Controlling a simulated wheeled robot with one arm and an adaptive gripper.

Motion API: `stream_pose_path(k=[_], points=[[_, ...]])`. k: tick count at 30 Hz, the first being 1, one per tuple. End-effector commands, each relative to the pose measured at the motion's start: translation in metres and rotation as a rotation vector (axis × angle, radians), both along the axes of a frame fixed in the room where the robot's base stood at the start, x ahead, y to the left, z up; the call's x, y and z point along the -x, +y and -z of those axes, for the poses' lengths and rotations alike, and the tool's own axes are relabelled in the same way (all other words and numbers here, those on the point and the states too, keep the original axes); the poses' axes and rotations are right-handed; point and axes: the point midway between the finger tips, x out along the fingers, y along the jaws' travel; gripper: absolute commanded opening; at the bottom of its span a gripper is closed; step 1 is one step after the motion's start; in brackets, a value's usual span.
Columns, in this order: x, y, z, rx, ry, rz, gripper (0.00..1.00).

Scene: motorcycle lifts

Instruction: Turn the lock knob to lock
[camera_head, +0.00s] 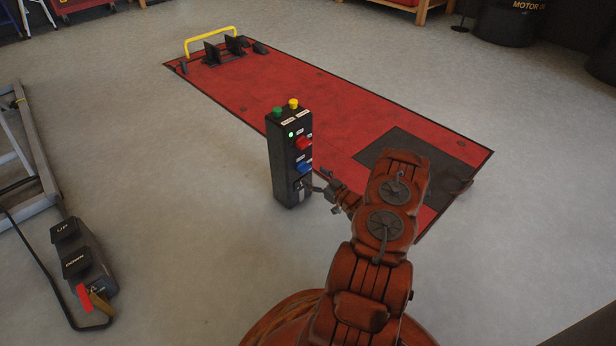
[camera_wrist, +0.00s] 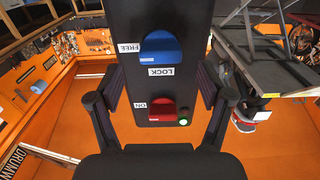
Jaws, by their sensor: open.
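A black control post (camera_head: 278,165) stands on the floor in front of a red lift platform. A blue knob (camera_head: 304,167) is on its face below a red knob (camera_head: 303,143). In the wrist view the labels are upside down: the blue knob (camera_wrist: 160,47) has FREE at its left and LOCK just below it. The red knob (camera_wrist: 161,108) is beneath, with ON at its left and a lit green lamp. I cannot tell the blue knob's setting. My gripper (camera_head: 327,190) is open near the post's lower face. Its fingers (camera_wrist: 160,88) straddle the post's width, apart from the blue knob.
The red platform (camera_head: 300,100) lies flat behind the post, with a yellow bar at its far end. A black foot pedal unit (camera_head: 83,260) with UP and DOWN pads and a lift frame (camera_head: 35,150) are at the left. Grey floor is clear between.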

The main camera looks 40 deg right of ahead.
Motion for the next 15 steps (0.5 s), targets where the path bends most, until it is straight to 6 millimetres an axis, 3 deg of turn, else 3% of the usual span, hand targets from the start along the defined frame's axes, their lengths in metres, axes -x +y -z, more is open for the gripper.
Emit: stream_pose_path(k=[6,15], points=[[-0.026,0.001,0.002,0.0,0.0,-0.004,0.79],[-0.034,0.001,0.0,0.0,0.001,-0.002,0.79]])
